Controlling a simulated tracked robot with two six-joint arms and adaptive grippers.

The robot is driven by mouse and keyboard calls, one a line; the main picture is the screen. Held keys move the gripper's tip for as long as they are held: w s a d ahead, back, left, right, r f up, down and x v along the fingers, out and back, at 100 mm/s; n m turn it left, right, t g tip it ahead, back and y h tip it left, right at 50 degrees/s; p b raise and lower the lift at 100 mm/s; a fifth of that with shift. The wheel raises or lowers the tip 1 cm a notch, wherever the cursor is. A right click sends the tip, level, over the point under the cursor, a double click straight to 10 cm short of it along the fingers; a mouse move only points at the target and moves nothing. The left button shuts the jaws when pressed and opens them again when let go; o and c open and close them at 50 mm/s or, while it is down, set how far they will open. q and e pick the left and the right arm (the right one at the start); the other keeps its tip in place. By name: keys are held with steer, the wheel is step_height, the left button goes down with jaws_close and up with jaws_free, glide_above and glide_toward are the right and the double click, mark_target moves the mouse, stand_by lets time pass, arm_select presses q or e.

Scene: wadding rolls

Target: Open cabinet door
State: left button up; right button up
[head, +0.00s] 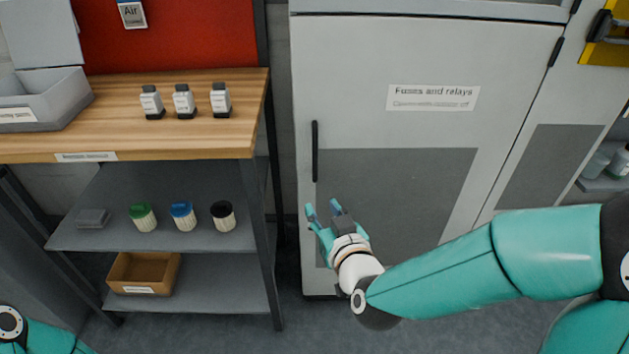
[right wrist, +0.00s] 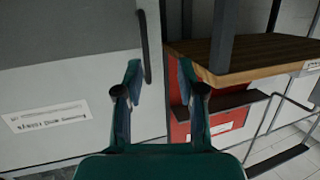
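The cabinet door (head: 340,75) is light grey with a darker lower panel and a "Fuses and relays" label (head: 433,97); it looks shut. Its black vertical handle (head: 315,150) is on the door's left edge. My right gripper (head: 323,207) is in front of the lower door, below the handle in the picture. In the right wrist view its two fingers (right wrist: 160,85) are apart with nothing between them, and the handle (right wrist: 145,48) shows just beyond the fingertips, apart from them. My left gripper is out of view; only a bit of my left arm shows bottom left.
A wooden-topped workbench (head: 205,142) stands left of the cabinet, with several small bottles (head: 184,102) and a grey bin (head: 50,98) on it. Its shelves hold lidded jars (head: 182,216) and a brown box (head: 145,272). Grey floor lies between bench and cabinet.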

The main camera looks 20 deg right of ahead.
mark_target(316, 149)
step_height(316, 149, up, 5)
steer(key=w+d+t+h+p, duration=0.2)
steer(key=t, duration=0.1)
steer(key=shift+m, duration=0.4)
steer(key=w, duration=0.9)
steer(key=w+d+f+b, duration=0.1)
steer(key=w, duration=0.3)
steer(key=shift+w, duration=0.2)
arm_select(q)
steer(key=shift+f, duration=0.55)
arm_select(e)
jaws_close()
